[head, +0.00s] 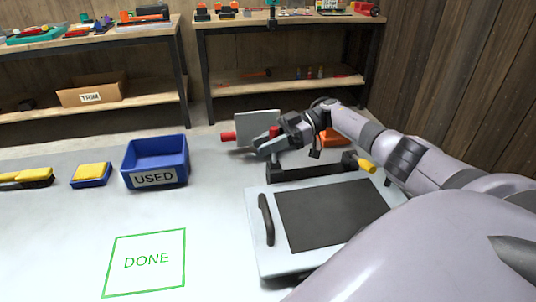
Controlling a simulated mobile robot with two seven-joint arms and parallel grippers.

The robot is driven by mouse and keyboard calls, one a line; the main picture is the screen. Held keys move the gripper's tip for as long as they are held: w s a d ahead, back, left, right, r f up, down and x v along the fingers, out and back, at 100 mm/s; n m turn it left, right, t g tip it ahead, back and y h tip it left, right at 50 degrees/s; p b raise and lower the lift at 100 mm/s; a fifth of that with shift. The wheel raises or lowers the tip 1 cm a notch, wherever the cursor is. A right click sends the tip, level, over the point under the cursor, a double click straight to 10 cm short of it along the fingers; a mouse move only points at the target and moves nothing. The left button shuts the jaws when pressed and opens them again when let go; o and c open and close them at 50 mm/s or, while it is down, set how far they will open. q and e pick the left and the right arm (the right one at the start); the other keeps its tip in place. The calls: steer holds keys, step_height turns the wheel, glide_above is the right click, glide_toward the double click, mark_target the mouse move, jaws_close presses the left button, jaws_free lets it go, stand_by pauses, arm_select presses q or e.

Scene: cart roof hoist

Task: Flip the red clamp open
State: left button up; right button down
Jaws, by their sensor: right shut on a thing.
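The red clamp (274,131) shows as a small red part beside a grey upright plate (250,125), at the back of the white table. My right gripper (264,146) reaches in from the right and is shut on it. The fingers and wrist hide most of the clamp, so its angle cannot be told. A second red piece (228,136) shows at the plate's left edge. My left gripper is not in view.
A white panel with a dark inset and black handle (266,219) lies in front. Behind it is a black bar (310,170) with a yellow end (366,165). A blue USED bin (155,160) stands left. An orange object (330,138) is near my wrist. The DONE square (147,262) is empty.

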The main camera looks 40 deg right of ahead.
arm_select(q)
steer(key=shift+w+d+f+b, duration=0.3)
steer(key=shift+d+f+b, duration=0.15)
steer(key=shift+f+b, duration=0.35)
arm_select(e)
steer(key=shift+w+d+f+m+y, duration=0.1)
steer(key=shift+w+d+m+y, duration=0.2)
steer(key=shift+w+m, duration=0.3)
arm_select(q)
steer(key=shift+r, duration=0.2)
arm_select(e)
steer(key=shift+s, duration=0.1)
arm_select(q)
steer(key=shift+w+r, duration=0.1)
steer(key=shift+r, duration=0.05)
arm_select(e)
steer(key=c, duration=1.2)
jaws_free()
steer(key=shift+o, duration=0.2)
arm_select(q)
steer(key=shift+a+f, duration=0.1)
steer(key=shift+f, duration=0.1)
arm_select(e)
steer(key=shift+d, duration=0.1)
